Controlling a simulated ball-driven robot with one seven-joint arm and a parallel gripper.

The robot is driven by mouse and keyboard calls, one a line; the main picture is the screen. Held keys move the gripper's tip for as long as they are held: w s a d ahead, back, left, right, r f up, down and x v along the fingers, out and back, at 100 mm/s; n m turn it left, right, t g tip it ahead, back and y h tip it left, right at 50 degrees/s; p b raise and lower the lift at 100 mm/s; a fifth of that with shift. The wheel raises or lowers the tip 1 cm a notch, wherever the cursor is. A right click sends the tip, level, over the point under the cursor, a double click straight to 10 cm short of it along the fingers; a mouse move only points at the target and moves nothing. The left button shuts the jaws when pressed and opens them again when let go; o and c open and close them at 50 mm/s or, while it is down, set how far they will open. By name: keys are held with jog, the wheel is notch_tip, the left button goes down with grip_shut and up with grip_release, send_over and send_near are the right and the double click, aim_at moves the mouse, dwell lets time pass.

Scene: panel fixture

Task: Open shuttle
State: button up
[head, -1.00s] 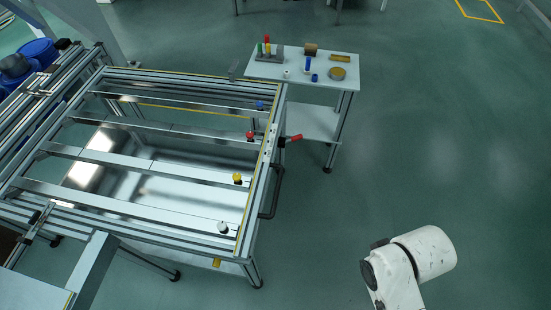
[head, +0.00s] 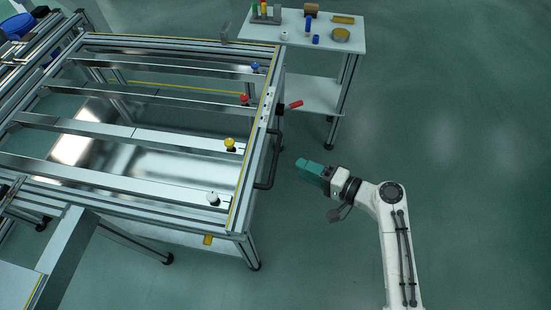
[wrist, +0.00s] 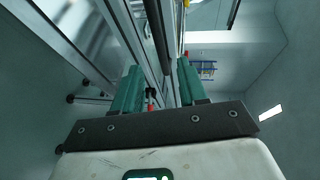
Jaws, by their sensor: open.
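The panel fixture (head: 238,210) is an aluminium frame with several cross rails. Which part is the shuttle is not clear from the pictures. A black bar handle (head: 272,160) runs along the frame's right side, and a red lever (head: 294,105) sticks out above it. My gripper (head: 301,165) has teal fingers and is just right of the handle, apart from it. In the wrist view my gripper (wrist: 160,78) is open and empty. The dark handle (wrist: 156,38) shows beyond and between its fingers, with the red lever (wrist: 151,105) lower down.
The rails carry a blue knob (head: 256,68), a red knob (head: 244,99), a yellow knob (head: 230,144) and a white knob (head: 212,198). A small side table (head: 345,63) with several small items stands behind the fixture. The floor to the right is clear.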

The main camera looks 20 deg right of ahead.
aim_at(276, 156)
jog(key=x, duration=1)
jog(key=shift+a, duration=0.1)
grip_shut()
jog(key=shift+s+f, duration=0.1)
